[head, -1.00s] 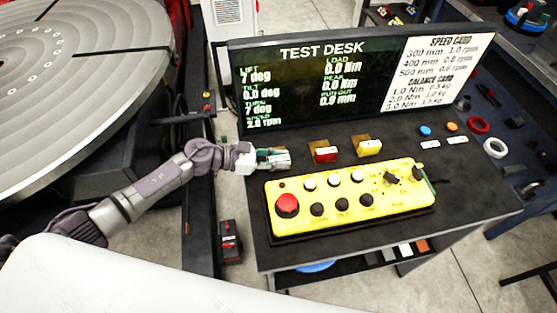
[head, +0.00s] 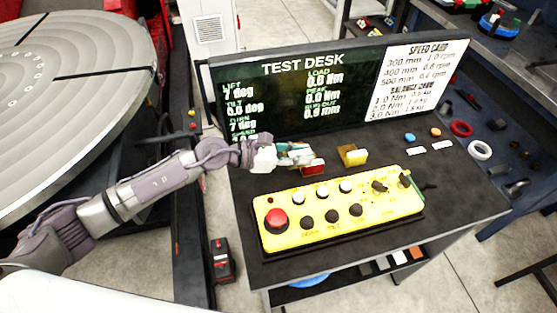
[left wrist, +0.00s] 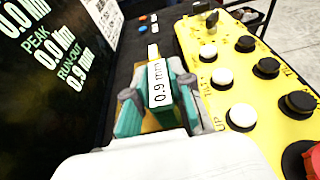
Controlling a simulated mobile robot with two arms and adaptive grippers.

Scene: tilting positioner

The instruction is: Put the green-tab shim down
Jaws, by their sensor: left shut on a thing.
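My left gripper (head: 300,152) is shut on the green-tab shim (head: 292,149), over the desk between the screen and the yellow control box. In the left wrist view the gripper (left wrist: 158,98) has the shim between its fingers, with a white "0.9 mm" label (left wrist: 158,84) and a brass-coloured part below. Fingers hide much of it, and I cannot tell whether it touches the desk. The red-tab shim (head: 313,168) stands just in front of the fingertips in the head view. The yellow-tab shim (head: 356,157) stands to its right. My right gripper is out of view.
The yellow control box (head: 340,215) with a red button and several knobs lies along the desk front. The test desk screen (head: 290,100) rises behind. Blue (head: 410,137) and orange (head: 435,132) round pieces with white labels lie to the right. Clear desk lies between them and the yellow-tab shim.

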